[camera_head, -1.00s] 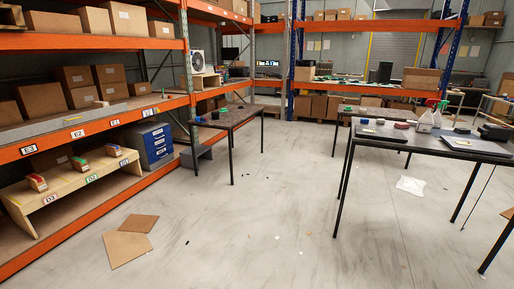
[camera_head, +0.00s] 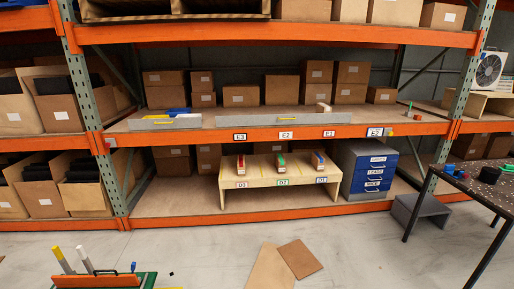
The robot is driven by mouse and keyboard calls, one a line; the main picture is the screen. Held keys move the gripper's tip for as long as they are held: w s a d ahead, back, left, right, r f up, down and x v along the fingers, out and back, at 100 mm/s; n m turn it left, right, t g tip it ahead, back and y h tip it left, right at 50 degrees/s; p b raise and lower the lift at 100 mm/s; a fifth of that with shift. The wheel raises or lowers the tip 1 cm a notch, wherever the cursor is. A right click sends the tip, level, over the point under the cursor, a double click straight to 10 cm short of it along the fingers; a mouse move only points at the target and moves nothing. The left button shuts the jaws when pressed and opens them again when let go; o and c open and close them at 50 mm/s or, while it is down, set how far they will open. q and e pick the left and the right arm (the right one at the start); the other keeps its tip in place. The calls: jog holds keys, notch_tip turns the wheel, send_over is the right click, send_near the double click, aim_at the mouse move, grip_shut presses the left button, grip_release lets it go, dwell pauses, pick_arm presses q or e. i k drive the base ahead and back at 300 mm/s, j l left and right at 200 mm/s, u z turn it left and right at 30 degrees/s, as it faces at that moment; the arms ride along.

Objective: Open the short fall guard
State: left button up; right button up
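The short fall guard (camera_head: 188,123) is a low grey panel with a yellow strip along it. It stands upright at the front edge of the rack's middle shelf, at the left near label E3, with a blue thing (camera_head: 179,111) just behind it. A longer grey guard (camera_head: 240,121), also with a yellow strip, stands to its right behind labels E2 and E1. Neither of my grippers shows in the view.
The orange-beamed rack (camera_head: 430,129) fills the view ahead. Below stand a wooden stand (camera_head: 265,183) with several small tools and a blue drawer cabinet (camera_head: 371,181). Flat cardboard (camera_head: 299,258) lies on the floor. A dark table (camera_head: 475,190) is at the right, a green-based cart (camera_head: 100,279) at lower left.

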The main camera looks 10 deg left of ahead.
aim_at(186, 122)
jog(key=i+j+u, duration=0.2)
jog(key=i+u, duration=0.15)
jog(key=i, duration=0.45)
jog(key=i+u, duration=0.3)
jog(key=i, duration=0.55)
jog(key=i+l+u, duration=0.35)
jog(key=i, duration=0.45)
jog(key=i+j, duration=0.05)
jog(key=j, duration=0.05)
